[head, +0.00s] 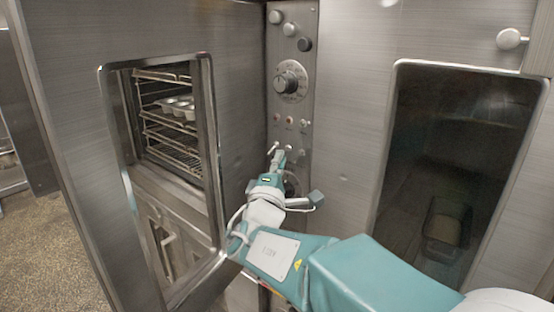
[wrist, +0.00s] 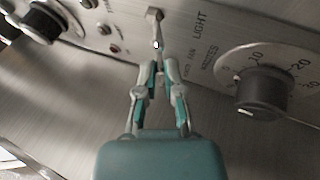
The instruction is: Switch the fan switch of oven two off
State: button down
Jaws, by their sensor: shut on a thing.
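My gripper (head: 278,158) reaches up to the control panel (head: 284,178) between two oven doors. In the wrist view its fingers (wrist: 158,66) are close together, shut on the tip of a small metal toggle switch (wrist: 156,30). The words LIGHT and FAN are printed just right of this switch. In the head view the toggle (head: 273,147) sticks out just above my fingertips. A second small knob or toggle (head: 289,148) sits to its right. No oven number is readable.
A large dial (head: 291,81) is higher on the panel, with several small lamps below it and round knobs above. The left oven door (head: 212,165) has a window showing racks and a muffin tin (head: 180,106). The right door has a dark window (head: 455,150).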

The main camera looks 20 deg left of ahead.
jog(key=shift+w+d+f+n+t, duration=0.1)
jog(key=shift+f+n+t, duration=0.2)
jog(key=shift+f+t, duration=0.1)
dwell(0.3)
jog(key=c, duration=0.8)
grip_release()
jog(key=shift+d, duration=0.1)
jog(key=shift+r, duration=0.1)
jog(key=v, duration=1.2)
jog(key=shift+w+f, duration=0.1)
jog(key=shift+f, duration=0.1)
